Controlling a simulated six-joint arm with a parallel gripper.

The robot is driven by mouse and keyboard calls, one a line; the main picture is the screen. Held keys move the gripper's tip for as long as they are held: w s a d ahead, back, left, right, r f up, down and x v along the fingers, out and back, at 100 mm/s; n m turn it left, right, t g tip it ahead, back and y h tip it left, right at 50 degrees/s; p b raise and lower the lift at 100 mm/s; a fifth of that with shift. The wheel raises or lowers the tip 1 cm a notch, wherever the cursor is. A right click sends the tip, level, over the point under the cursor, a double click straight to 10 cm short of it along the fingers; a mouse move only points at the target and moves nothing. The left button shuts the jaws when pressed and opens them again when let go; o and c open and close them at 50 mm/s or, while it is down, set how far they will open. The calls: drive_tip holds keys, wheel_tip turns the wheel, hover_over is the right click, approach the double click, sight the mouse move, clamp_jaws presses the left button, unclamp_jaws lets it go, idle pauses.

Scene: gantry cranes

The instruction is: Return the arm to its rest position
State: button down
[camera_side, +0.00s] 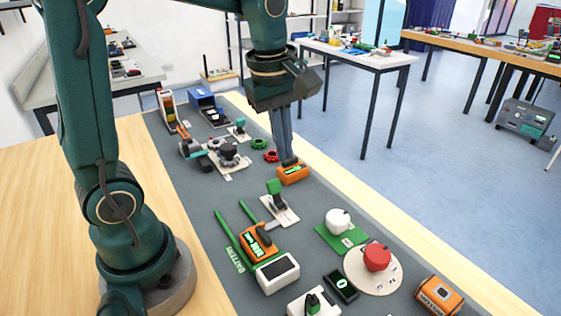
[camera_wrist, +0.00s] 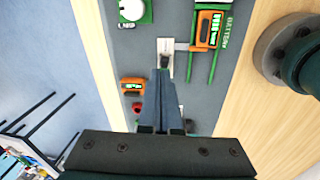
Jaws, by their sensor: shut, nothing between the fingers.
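My gripper (camera_side: 288,158) points down over the grey mat (camera_side: 200,225), its two fingers together and nothing held. In the side view its tips overlap the back of an orange block with a green display (camera_side: 293,174). In the wrist view my gripper (camera_wrist: 160,72) is shut, and the orange block (camera_wrist: 132,86) lies to the left of the fingers, apart from them. A white plate with a green and dark switch (camera_wrist: 166,58) lies just beyond the tips. How high the tips are above the mat is hard to tell.
An orange battery unit (camera_side: 258,241) sits between green rails. A red button on a round base (camera_side: 377,258) and a white knob on a green plate (camera_side: 338,221) stand at the front right. Red and green rings (camera_side: 271,156) and a blue bin (camera_side: 205,102) lie farther back.

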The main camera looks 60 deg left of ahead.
drive_tip(key=s+d+m+t, duration=0.3)
drive_tip(key=s+m, duration=0.7)
drive_tip(key=m, duration=0.6)
drive_tip(key=shift+d+f+m+t, duration=0.15)
drive_tip(key=shift+d+m+t, duration=0.25)
drive_tip(key=shift+d, duration=0.1)
